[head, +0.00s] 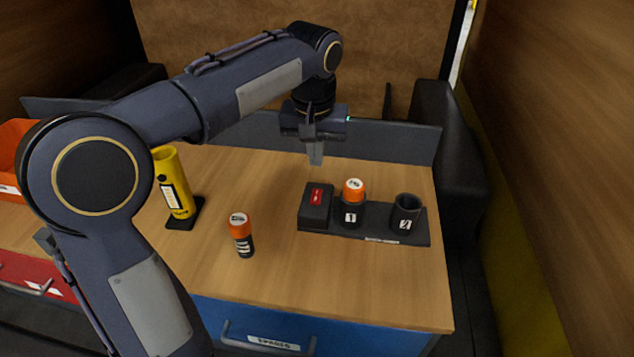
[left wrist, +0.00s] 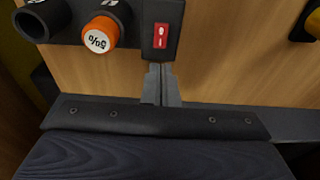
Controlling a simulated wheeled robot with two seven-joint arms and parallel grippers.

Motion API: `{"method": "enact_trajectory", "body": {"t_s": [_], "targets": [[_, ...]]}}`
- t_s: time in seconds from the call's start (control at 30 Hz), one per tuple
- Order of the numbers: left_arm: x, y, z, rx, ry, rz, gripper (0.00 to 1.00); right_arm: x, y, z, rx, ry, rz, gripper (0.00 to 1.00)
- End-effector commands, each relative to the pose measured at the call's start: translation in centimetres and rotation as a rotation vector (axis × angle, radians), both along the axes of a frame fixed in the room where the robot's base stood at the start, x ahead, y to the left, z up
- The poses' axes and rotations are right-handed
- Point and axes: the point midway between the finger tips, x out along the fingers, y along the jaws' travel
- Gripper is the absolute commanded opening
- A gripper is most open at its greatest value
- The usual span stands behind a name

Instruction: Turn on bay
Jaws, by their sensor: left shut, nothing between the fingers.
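The bay (head: 365,233) is a dark base at the right of the table. It carries a box with a red rocker switch (head: 317,195) at its left end. Beside the box, the holder marked 1 (head: 351,215) has an orange-topped cylinder (head: 354,188) in it. The right holder (head: 405,213) looks empty. My left gripper (head: 315,158) is shut and empty, pointing down above and behind the switch box. In the left wrist view the shut fingertips (left wrist: 160,70) are close to the red switch (left wrist: 160,36); contact cannot be told. My right gripper is not in view.
Another orange-topped cylinder (head: 241,236) stands at the middle front of the table. A yellow tube (head: 174,183) on a black base is at the left. An orange bin (head: 12,150) is at the far left. A low grey panel (head: 380,143) edges the back.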

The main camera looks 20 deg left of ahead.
Motion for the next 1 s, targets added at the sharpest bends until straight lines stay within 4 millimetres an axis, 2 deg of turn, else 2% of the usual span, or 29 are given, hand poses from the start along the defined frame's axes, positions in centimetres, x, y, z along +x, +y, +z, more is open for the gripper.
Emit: {"method": "enact_trajectory", "body": {"t_s": [0.03, 0.2, 0.4, 0.6, 0.87, 1.0], "targets": [[0.1, 0.1, -1.4, 0.001, 0.004, 0.0, 0.0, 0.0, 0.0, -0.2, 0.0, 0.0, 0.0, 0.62], [0.6, 0.2, -4.7, 0.0, 0.003, 0.0, 0.0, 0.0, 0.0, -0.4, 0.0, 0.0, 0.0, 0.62], [1.1, 0.3, -7.3, 0.001, 0.001, 0.0, 0.0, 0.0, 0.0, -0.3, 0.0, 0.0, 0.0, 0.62], [1.2, 0.3, -8.2, 0.0, 0.0, 0.0, 0.0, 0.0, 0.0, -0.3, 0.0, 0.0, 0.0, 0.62], [1.3, 0.3, -8.2, 0.0, -0.001, -0.001, 0.0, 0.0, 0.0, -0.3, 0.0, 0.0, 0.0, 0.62], [1.4, 0.3, -8.0, -0.004, 0.024, 0.0, 0.0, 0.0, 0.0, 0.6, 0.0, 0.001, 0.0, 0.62]]}}
